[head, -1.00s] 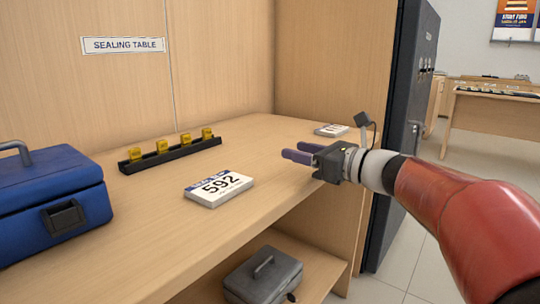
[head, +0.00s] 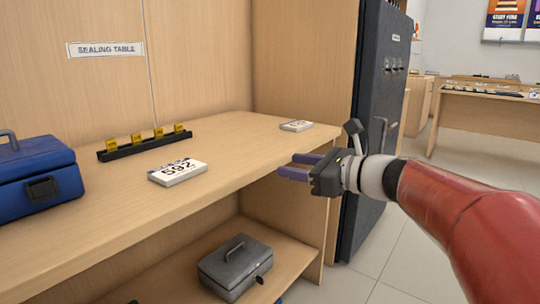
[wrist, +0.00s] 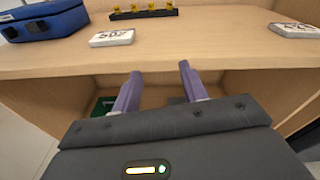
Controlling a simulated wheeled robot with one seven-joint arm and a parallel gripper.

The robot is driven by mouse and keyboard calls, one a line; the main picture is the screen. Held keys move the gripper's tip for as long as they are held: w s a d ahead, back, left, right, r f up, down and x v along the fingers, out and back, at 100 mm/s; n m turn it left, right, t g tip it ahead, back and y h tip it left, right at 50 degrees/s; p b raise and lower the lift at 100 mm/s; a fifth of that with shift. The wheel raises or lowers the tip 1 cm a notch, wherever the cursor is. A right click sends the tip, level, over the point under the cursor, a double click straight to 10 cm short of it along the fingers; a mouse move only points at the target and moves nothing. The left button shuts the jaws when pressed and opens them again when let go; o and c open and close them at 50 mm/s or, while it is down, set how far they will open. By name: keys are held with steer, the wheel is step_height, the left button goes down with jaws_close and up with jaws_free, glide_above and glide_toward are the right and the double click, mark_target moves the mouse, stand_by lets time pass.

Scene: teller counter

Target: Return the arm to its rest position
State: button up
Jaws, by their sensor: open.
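My gripper (head: 296,166) is open and empty, with two purple fingers pointing left in the head view, in front of the sealing table's front edge. In the wrist view the fingers (wrist: 158,88) stand apart with nothing between them. My red arm reaches in from the right. The sealing table (head: 235,150) has a light wood top and a lower shelf. A stack of cards marked 592 (head: 178,172) lies on the top, left of the gripper and apart from it; it also shows in the wrist view (wrist: 112,38).
On the top are a blue case (head: 38,180), a black rack (head: 145,147) with several yellow pieces, and a second card stack (head: 296,125). A grey metal box (head: 235,268) sits on the lower shelf. A dark cabinet (head: 375,120) stands behind my gripper. Floor is free at right.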

steer(key=s+f+n+g+h+p, duration=0.4)
steer(key=s+f+n+h, duration=0.3)
steer(key=s+n, duration=0.65)
steer(key=s+d+f+n+h+p, duration=0.2)
steer(key=s+d+f+n+h, duration=0.4)
steer(key=s+d+n, duration=0.3)
steer(key=s+f+n, duration=0.1)
steer(key=s, duration=0.1)
steer(key=shift+s+d+p, duration=0.3)
steer(key=shift+s+d, duration=0.05)
steer(key=shift+s, duration=0.05)
